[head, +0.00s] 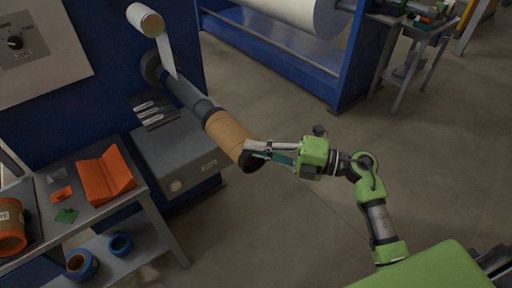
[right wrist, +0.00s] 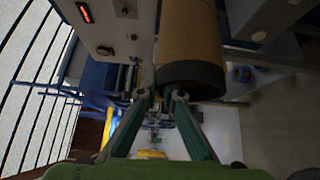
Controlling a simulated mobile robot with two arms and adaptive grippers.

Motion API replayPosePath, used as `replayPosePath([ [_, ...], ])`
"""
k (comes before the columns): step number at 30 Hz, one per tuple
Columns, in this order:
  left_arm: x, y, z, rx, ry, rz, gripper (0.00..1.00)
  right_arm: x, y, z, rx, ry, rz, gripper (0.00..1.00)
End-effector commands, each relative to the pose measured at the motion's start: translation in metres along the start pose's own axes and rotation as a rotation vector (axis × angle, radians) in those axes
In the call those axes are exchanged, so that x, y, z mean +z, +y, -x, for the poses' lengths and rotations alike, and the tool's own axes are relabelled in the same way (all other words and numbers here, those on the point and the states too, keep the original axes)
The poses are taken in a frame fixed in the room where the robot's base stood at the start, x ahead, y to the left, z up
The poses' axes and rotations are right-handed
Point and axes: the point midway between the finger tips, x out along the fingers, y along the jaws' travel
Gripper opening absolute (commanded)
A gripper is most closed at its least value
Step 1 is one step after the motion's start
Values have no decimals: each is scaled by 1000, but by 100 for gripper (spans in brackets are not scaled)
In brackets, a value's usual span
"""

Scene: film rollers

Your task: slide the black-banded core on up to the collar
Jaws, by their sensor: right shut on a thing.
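The brown cardboard core (head: 228,134) sits around the outer end of the grey shaft (head: 193,98), which juts from the blue machine. Its black band (head: 247,161) is at the near end and shows large in the right wrist view (right wrist: 192,78). A dark round collar (head: 152,68) is at the shaft's machine end, with bare shaft between it and the core. My right gripper (head: 256,151) is shut on the core's banded near end; its fingertips also show in the right wrist view (right wrist: 162,97). How the fingers sit on the core's rim is unclear. My left gripper is out of view.
A white strip (head: 166,55) hangs from a small roll (head: 145,20) close over the shaft. A grey cabinet (head: 180,155) stands below the shaft. The floor at right is open.

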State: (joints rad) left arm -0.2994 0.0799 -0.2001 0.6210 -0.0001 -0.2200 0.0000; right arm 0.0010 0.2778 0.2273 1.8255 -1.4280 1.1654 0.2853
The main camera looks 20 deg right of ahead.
Motion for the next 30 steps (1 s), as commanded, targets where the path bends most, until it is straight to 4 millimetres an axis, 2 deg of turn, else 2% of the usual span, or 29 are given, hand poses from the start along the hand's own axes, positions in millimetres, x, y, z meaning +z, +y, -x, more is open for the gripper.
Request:
replayPosePath([
  [18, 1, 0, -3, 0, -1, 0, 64, 20, -1, -26, 1, 0, 3, 0],
  [30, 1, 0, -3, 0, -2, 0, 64, 22, -1, -29, 2, -1, 2, 0],
])
